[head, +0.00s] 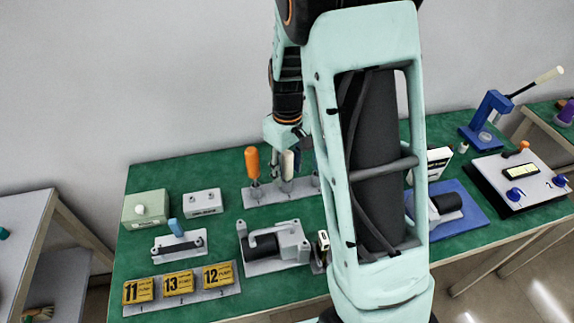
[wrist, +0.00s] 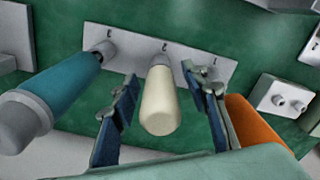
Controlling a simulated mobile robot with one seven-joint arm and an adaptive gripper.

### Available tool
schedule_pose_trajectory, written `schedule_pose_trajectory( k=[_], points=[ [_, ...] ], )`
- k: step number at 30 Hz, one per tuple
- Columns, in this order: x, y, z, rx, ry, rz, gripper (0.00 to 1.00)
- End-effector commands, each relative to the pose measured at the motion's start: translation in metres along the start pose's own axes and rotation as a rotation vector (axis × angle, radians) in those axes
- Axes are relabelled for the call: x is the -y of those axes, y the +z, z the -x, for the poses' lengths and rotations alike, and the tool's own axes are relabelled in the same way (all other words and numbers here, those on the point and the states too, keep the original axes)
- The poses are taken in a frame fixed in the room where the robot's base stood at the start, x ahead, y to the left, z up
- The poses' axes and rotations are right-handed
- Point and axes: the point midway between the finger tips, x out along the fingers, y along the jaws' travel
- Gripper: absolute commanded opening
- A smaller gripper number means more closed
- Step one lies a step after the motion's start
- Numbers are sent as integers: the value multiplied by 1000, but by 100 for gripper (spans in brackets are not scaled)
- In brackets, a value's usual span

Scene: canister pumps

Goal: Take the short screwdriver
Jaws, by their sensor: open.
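A grey rack (head: 260,198) stands on the green bench and holds upright screwdrivers. One has an orange handle (head: 252,163), another a cream handle (head: 287,166). In the wrist view a blue-grey handle (wrist: 60,92) stands at the left, the cream handle (wrist: 160,103) in the middle and the orange handle (wrist: 252,125) at the right, partly behind a finger. My gripper (wrist: 160,88) is open, with one finger on each side of the cream handle and gaps showing. The shafts are mostly hidden, so I cannot tell which screwdriver is the short one.
A grey pump (head: 275,244) and number plates (head: 178,284) stand in front of the rack. A white box (head: 202,202) and green box (head: 146,208) are to its left. My arm covers the bench right of the rack; a blue press (head: 488,115) stands farther right.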

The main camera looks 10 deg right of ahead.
Motion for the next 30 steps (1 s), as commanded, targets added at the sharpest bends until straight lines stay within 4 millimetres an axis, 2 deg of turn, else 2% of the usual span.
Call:
schedule_pose_trajectory(
  k=[2,13,23,26,30],
  points=[
    [0,0,0,0,0,0,42],
    [0,0,1,0,0,0,1],
    [0,-1,7,-2,1,1,0],
    [-1,-2,21,-5,2,2,0],
    [-1,-2,50,-6,2,1,0]
  ],
)
